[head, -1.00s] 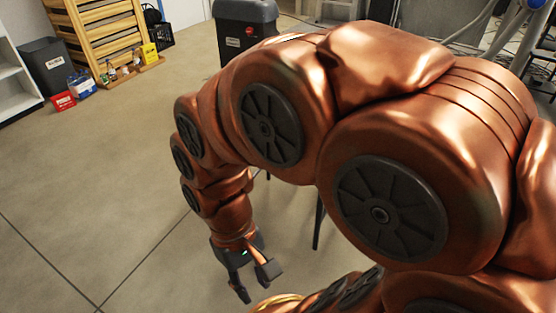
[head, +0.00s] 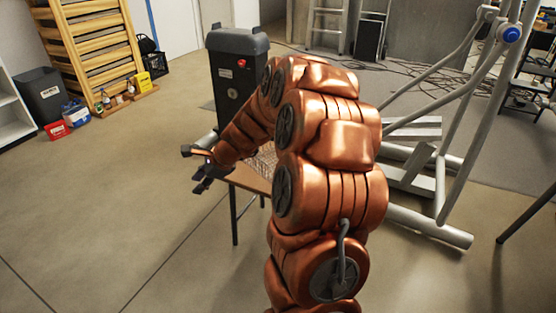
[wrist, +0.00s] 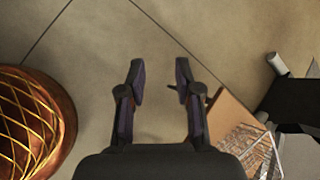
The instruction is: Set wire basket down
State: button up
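The wire basket (head: 265,159) is a metal mesh shape on a small wooden table (head: 247,181). In the head view my arm hides much of it. In the wrist view the basket (wrist: 250,145) lies at the lower right on the table top (wrist: 226,113), and its far part is cut off by my gripper's body and the frame edge. My gripper (head: 193,169) is beyond the table's left edge in the head view, apart from the basket. In the wrist view its two fingers (wrist: 158,82) are spread, with only bare floor between them.
A dark cabinet-like machine (head: 233,75) stands behind the table. A grey tubular frame (head: 430,190) is to the right of my arm. Wooden slatted racks (head: 95,45) and a dark bin (head: 40,95) stand at the far left. The floor at left is clear.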

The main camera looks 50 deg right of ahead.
jog(key=d+f+m+h, duration=0.1)
jog(key=d+m, duration=0.3)
jog(key=d, duration=0.5)
jog(key=d+f+m+t+h, duration=0.1)
jog(key=d+f+m+h, duration=0.1)
jog(key=d, duration=0.7)
jog(key=d+f+m+t+h+p, duration=0.1)
jog(key=d+f+m+h, duration=0.1)
jog(key=d+m, duration=0.5)
jog(key=shift+w+d+f, duration=0.15)
jog(key=shift+d+f, duration=0.05)
jog(key=shift+d, duration=0.25)
jog(key=shift+w+d+f, duration=0.15)
jog(key=shift+d+f, duration=0.05)
jog(key=shift+d, duration=0.25)
jog(key=b, duration=0.3)
send_over(259, 175)
jog(key=f, duration=0.4)
jog(key=s+f, duration=0.1)
jog(key=shift+f, duration=0.4)
jog(key=shift+w+d+f, duration=0.1)
jog(key=shift+w+f, duration=0.05)
jog(key=shift+w, duration=0.3)
grip_shut()
